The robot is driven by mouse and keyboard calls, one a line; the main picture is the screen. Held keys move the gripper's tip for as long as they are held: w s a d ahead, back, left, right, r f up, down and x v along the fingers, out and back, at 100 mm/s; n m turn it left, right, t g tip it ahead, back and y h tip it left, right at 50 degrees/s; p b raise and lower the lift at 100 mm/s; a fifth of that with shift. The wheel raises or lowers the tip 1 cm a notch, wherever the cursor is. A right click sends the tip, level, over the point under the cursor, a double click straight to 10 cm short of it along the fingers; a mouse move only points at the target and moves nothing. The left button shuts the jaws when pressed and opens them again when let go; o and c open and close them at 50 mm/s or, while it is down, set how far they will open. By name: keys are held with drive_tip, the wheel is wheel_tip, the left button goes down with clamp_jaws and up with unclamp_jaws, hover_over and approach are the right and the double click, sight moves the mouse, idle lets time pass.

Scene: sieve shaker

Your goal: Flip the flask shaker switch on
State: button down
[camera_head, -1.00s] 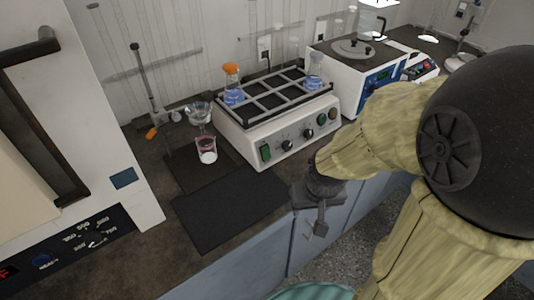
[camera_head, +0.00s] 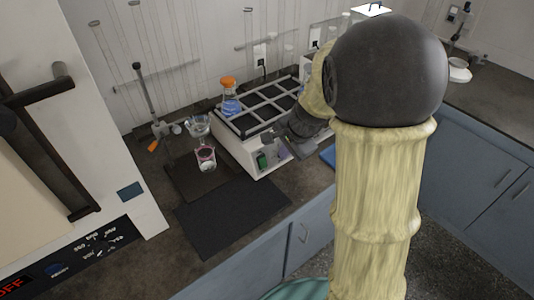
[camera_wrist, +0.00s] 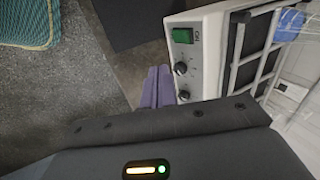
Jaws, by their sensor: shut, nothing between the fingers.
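The flask shaker (camera_head: 232,148) is a white box with a dark rack on top, on the bench at the centre of the head view. Its green switch (camera_head: 262,160) is at the left end of the front panel. In the wrist view the green switch (camera_wrist: 183,36) shows clearly beside dark knobs (camera_wrist: 181,68). My gripper (camera_head: 270,141) is in front of the shaker and covers much of its panel. In the wrist view its shut, empty fingers (camera_wrist: 158,72) are near the switch and knobs, apart from the switch in the picture.
A flask with an orange cap (camera_head: 229,97) stands in the rack. A glass vessel with pink liquid (camera_head: 205,158) stands left of the shaker. A black mat (camera_head: 232,215) lies clear in front. A stand (camera_head: 146,92) is behind to the left.

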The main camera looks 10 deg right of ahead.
drive_tip(key=shift+w+f, duration=0.1)
drive_tip(key=shift+w, duration=0.05)
drive_tip(key=b, duration=0.1)
hover_over(264, 165)
drive_tip(key=s, duration=0.2)
drive_tip(key=f, duration=0.6)
drive_tip(key=d+f, duration=0.1)
drive_tip(key=f, duration=0.2)
drive_tip(key=shift+w, duration=0.15)
